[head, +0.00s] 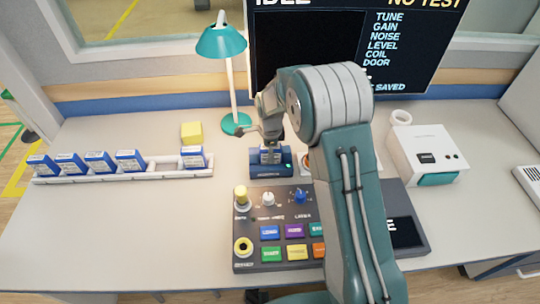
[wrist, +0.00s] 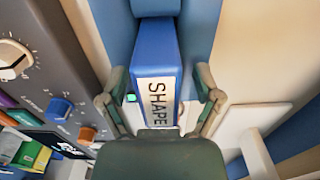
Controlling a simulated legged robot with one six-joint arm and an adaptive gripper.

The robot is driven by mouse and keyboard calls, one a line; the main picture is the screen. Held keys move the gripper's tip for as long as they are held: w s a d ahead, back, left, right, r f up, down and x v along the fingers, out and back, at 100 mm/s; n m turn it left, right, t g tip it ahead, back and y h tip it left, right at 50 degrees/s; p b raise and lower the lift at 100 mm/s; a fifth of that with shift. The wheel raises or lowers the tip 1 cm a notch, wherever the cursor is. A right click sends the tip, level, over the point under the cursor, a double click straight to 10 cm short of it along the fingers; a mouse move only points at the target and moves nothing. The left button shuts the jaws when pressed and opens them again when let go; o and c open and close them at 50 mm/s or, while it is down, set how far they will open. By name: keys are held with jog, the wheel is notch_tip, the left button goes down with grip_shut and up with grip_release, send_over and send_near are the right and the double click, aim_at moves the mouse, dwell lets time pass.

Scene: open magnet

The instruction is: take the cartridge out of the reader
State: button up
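The blue reader (head: 268,170) stands on the desk behind the control panel, with a green light on its front. The blue cartridge (head: 271,155) sits upright in it, partly hidden by my gripper (head: 262,130), which is just above. In the wrist view the cartridge (wrist: 155,72) shows a white label reading "SHAPE". My gripper (wrist: 160,100) has its fingers spread, one on each side of the cartridge, with a visible gap on both sides. The green light (wrist: 131,98) shows beside the left finger.
A white rack (head: 125,172) with several blue cartridges lies at the left. A teal lamp (head: 229,70) and a yellow block (head: 192,132) stand behind. The control panel (head: 245,220) with knobs and buttons is in front. A white printer-like box (head: 425,150) stands at the right.

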grip_shut()
